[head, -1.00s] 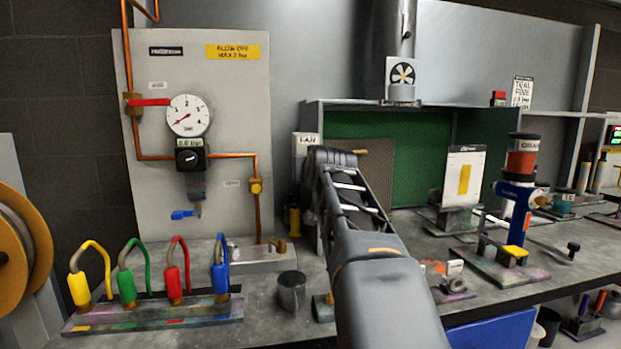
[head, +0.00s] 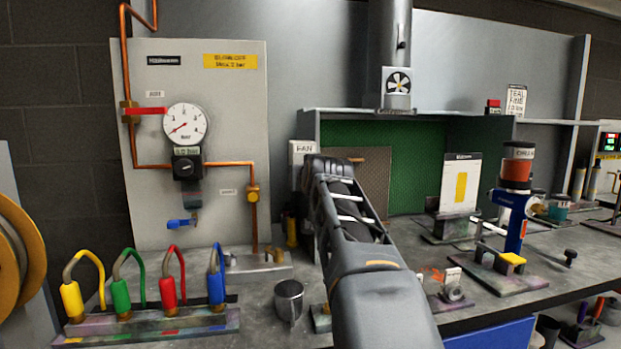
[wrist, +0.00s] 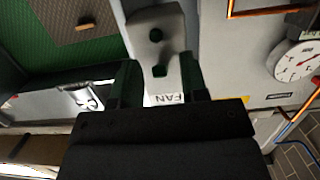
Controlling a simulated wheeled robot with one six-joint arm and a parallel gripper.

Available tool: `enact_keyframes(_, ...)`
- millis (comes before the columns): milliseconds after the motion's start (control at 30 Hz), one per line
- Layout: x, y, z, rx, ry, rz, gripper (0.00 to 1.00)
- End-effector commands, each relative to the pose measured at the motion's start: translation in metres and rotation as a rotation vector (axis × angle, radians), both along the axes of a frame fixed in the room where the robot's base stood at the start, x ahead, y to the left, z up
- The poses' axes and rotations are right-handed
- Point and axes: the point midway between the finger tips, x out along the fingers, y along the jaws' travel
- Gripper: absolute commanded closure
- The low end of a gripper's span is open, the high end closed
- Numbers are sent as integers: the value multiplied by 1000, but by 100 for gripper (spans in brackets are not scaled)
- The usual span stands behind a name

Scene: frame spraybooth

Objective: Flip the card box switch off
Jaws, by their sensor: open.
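A pale grey box (head: 302,152) with a white FAN label is fixed at the left front edge of the spray booth. In the wrist view the same box (wrist: 153,22) shows its face with two dark round parts; I cannot tell the switch position. My gripper (wrist: 161,80) is open, with its two dark fingers apart on either side of the box's labelled end. I cannot tell whether they touch it. In the head view my gripper (head: 326,168) is at the booth's left edge, in front of the box's lower part, and its fingertips are hidden.
The booth has a green filter wall (head: 415,165). A pressure gauge (head: 186,124) and copper pipes are on the left panel. A rack of coloured hoses (head: 150,325) and a metal cup (head: 289,299) stand on the bench. A card with a yellow strip (head: 460,185) stands right of my arm.

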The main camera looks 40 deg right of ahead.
Motion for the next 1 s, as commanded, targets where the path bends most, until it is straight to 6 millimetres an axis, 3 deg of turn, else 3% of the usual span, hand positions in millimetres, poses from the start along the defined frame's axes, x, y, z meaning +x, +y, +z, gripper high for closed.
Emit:
enact_keyframes(600,-96,47,22,-1,-3,0,60)
enact_keyframes(800,-114,55,25,-1,-2,-1,60)
enact_keyframes(1000,-120,58,26,0,-1,0,60)
